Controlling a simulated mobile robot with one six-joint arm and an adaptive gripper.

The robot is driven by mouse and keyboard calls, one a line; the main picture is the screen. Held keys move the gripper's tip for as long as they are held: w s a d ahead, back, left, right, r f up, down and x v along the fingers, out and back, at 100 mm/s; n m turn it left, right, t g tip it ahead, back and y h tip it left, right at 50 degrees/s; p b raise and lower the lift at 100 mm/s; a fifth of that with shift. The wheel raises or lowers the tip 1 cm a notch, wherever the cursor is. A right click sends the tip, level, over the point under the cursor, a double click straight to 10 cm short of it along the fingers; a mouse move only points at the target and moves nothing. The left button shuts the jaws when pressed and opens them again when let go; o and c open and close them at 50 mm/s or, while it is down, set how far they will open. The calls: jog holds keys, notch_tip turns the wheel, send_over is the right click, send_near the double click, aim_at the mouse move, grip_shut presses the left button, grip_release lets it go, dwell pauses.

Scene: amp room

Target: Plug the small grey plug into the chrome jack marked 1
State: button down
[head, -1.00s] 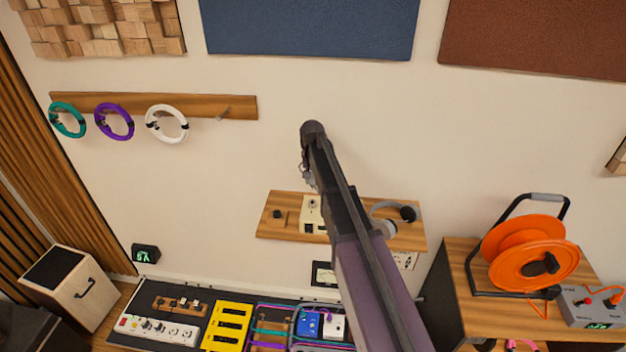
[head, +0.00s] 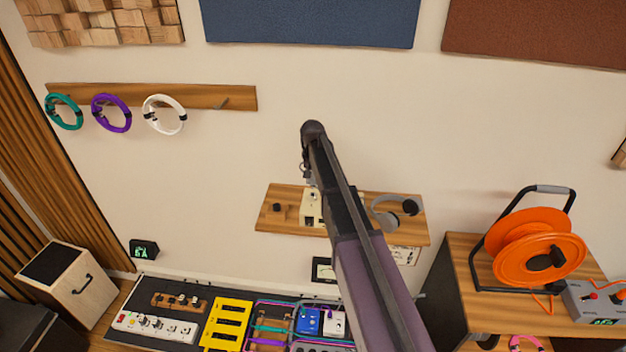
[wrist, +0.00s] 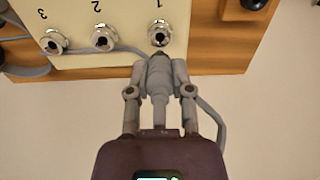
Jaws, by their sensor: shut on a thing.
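In the wrist view my gripper (wrist: 159,92) is shut on the small grey plug (wrist: 157,76), one finger on each side. The plug points up the picture at the chrome jack marked 1 (wrist: 159,31). Its front end is just below the jack's ring and in line with it; I cannot tell whether they touch. The jack's dark opening shows. Jacks 2 (wrist: 104,38) and 3 (wrist: 53,41) sit to the left on the same cream panel (wrist: 128,12). In the head view my arm hides the plug and part of the cream box (head: 309,208).
A grey cable (wrist: 212,118) bends down right of the gripper; another runs below jacks 2 and 3. The box stands on a wooden shelf (head: 275,222) with headphones (head: 386,219) at right and a black knob (head: 277,207) at left. Bare wall lies above.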

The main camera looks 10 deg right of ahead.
aim_at(313, 187)
jog(key=shift+f+b, duration=1.7)
jog(key=shift+f, duration=0.1)
jog(key=shift+f, duration=0.2)
jog(key=shift+c, duration=2.2)
grip_release()
jog(key=shift+r, duration=0.15)
